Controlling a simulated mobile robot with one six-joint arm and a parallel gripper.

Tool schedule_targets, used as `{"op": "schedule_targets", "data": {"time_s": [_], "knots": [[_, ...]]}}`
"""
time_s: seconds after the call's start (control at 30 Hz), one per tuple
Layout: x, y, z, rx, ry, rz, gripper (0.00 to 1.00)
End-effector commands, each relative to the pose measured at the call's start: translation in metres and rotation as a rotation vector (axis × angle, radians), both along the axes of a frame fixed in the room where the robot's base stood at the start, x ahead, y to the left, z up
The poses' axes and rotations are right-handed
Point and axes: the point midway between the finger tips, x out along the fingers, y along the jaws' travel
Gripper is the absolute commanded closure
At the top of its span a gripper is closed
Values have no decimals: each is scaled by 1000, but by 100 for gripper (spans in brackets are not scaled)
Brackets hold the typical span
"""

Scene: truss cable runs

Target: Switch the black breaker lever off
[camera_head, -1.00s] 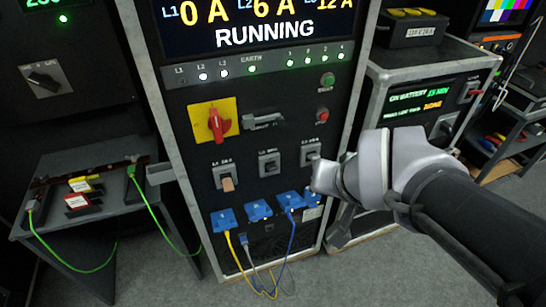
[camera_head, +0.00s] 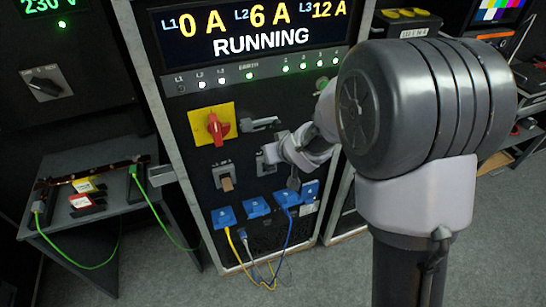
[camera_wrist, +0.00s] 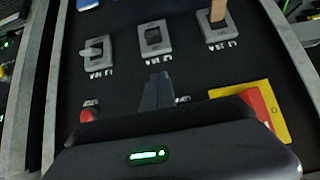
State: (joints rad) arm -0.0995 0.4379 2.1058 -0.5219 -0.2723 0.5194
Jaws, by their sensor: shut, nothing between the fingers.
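The middle breaker (camera_wrist: 153,38) has a grey plate with a dark lever set in it; the wrist view shows the panel upside down. In the head view this breaker (camera_head: 264,166) is partly covered by my gripper. My gripper (camera_wrist: 157,80) is shut and empty, its dark fingertips apart from the breaker in the wrist picture. In the head view my gripper (camera_head: 272,153) is in front of the panel at the middle breaker. I cannot tell whether it touches the panel. The lever's exact tilt is too small to tell.
A breaker with a tan lever (camera_wrist: 217,12) and one with a light grey lever (camera_wrist: 95,52) flank it. A red rotary switch (camera_head: 217,127) on a yellow plate is close by. Blue sockets with cables (camera_head: 257,207) sit below. The display (camera_head: 250,30) reads RUNNING.

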Motion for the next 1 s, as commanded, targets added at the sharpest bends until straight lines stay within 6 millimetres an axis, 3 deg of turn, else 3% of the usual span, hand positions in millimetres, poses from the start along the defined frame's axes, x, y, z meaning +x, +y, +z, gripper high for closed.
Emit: {"op": "schedule_targets", "data": {"time_s": [0.4, 0.6, 1.0], "knots": [[58, 17, -69, -1, 2, 0, 100], [43, 12, -92, 0, 1, -1, 100], [39, 11, -94, 0, 1, -1, 100]]}}
